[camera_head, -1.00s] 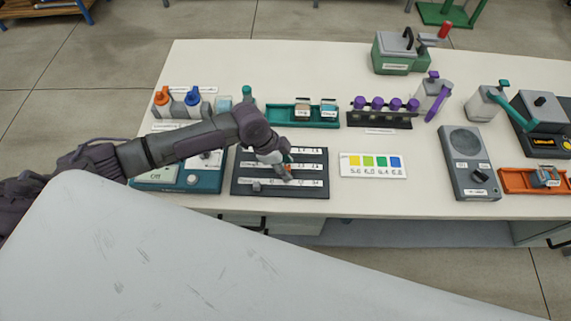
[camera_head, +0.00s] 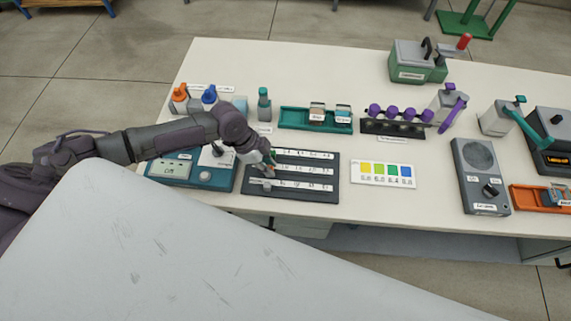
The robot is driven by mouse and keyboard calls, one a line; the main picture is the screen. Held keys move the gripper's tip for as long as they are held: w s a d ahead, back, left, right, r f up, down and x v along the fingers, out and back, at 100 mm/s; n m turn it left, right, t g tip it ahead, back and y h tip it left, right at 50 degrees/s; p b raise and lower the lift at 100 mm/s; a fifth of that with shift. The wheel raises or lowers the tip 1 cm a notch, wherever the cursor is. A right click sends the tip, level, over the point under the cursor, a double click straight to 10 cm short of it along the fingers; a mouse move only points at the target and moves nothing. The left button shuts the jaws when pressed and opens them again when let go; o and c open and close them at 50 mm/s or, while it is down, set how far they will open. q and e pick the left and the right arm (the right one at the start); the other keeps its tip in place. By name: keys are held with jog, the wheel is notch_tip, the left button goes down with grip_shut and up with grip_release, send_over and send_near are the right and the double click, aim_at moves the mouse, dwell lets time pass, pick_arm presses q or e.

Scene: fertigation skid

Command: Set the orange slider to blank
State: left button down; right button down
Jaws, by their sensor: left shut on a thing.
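The dark slider panel (camera_head: 318,193) lies on the white bench, with several white scale strips across it. Their print is too small to read, so I cannot pick out the blank mark. My left gripper (camera_head: 267,169) is over the panel's left part, at the middle row. It is shut on the orange slider (camera_head: 269,173), which is mostly hidden by the fingers. A grey slider knob (camera_head: 267,187) sits near the left end of the lower row. My right gripper is out of view.
A teal meter (camera_head: 205,176) stands just left of the panel, under my left arm. A colour chart card (camera_head: 383,183) lies to the right. Behind are a teal bottle (camera_head: 264,104) and a green tray (camera_head: 290,122). Bare bench shows between panel and card.

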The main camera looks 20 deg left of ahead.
pick_arm(q)
jog(key=shift+a, duration=0.15)
jog(key=c, duration=1)
grip_release()
jog(key=shift+a, duration=0.15)
jog(key=shift+c, duration=0.2)
jog(key=shift+a+r, duration=0.1)
jog(key=shift+r, duration=0.35)
jog(key=v, duration=1.1)
jog(key=shift+s, duration=0.2)
